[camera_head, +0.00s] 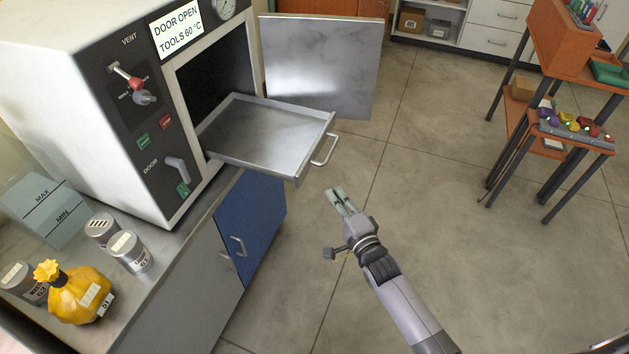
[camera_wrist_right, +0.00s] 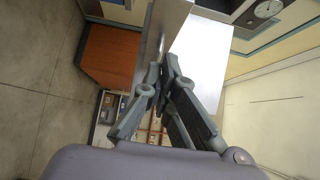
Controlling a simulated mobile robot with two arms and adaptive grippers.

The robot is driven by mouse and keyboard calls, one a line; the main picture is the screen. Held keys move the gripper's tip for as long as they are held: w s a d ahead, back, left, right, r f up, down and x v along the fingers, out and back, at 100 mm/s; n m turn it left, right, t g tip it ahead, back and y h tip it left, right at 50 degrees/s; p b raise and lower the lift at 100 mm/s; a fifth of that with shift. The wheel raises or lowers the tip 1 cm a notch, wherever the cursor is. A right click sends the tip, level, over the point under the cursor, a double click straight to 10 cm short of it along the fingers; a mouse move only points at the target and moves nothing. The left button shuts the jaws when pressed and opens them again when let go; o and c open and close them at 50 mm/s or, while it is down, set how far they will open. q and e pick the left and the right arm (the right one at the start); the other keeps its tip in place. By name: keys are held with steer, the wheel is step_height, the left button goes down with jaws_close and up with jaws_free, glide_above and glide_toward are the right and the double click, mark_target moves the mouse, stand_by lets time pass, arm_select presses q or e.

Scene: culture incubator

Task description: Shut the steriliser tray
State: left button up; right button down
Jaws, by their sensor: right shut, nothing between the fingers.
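The steriliser tray (camera_head: 262,132) is a flat metal tray with low walls. It is pulled out of the open steriliser chamber, and its bar handle (camera_head: 326,150) is on the outer front edge. The steriliser (camera_head: 60,70) is a white box with a dark front panel. Its metal door (camera_head: 320,66) stands swung open behind the tray. My right gripper (camera_head: 336,194) is shut and empty, below and to the right of the handle in the head view, apart from it. In the wrist view its fingers (camera_wrist_right: 165,75) are together. My left gripper is not in view.
A yellow tied bag (camera_head: 78,297) and several metal canisters (camera_head: 130,252) stand on the counter beside the steriliser. A blue cabinet door (camera_head: 250,222) is below the tray. Orange tables (camera_head: 565,140) with items stand at the right. The floor (camera_head: 440,200) between is clear.

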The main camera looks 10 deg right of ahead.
mark_target(308, 169)
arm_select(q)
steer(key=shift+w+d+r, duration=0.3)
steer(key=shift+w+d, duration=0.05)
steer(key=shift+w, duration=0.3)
arm_select(e)
steer(key=shift+w+a+f, duration=0.1)
steer(key=shift+w+a, duration=0.55)
steer(key=shift+w, duration=0.35)
steer(key=shift+w+a+r, duration=0.1)
steer(key=shift+w+a, duration=0.6)
steer(key=shift+w, duration=0.35)
steer(key=shift+w+a+f, duration=0.1)
steer(key=shift+w+a, duration=0.55)
steer(key=shift+w, duration=0.35)
